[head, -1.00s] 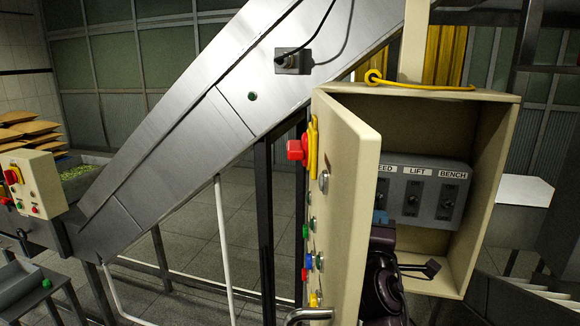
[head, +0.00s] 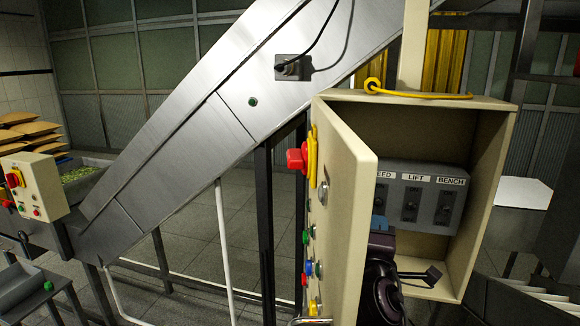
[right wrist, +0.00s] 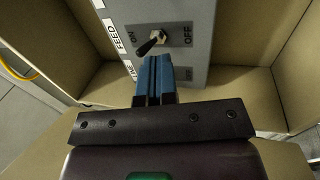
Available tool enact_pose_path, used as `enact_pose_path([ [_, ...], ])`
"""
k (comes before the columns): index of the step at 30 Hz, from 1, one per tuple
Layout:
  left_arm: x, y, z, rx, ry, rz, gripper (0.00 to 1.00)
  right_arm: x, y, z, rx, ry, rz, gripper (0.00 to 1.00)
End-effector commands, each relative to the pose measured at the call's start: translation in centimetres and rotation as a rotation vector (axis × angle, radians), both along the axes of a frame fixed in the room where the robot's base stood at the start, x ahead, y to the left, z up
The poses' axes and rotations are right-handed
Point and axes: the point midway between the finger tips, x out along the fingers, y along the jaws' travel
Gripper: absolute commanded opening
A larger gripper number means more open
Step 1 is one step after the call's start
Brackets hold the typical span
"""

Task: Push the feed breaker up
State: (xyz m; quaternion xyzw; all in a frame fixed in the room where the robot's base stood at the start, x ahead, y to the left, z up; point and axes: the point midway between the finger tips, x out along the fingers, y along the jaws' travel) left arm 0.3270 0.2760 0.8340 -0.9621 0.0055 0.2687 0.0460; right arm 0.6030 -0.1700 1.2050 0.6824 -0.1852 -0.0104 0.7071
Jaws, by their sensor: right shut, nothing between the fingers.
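The feed breaker (right wrist: 150,43) is a small dark toggle lever on a grey panel inside an open cream cabinet. In the right wrist view its tip leans left, toward the ON mark and the FEED label (right wrist: 115,35). In the head view the cabinet door hides this breaker and part of its label. My right gripper (right wrist: 155,75) has blue fingers, shut and empty, just below the lever in the wrist view. Contact with the lever cannot be told. In the head view the right gripper (head: 379,223) is between the door and the panel. My left gripper is out of view.
The open cabinet door (head: 340,200) stands close left of my right arm. The LIFT breaker (head: 410,206) and BENCH breaker (head: 445,209) are to the right on the same panel. Cabinet walls (head: 487,195) surround the panel. A metal conveyor (head: 190,130) slopes behind.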

Motion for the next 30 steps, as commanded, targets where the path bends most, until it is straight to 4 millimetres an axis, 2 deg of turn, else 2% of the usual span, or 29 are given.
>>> enact_pose_path([
  [21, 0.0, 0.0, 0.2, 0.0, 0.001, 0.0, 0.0, -4.4, 1.2, -0.4, 0.001, 0.001, -0.001, 0.0],
  [30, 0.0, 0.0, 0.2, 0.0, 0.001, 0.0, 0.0, -5.0, 1.4, -0.4, 0.0, 0.0, -0.001, 0.0],
])
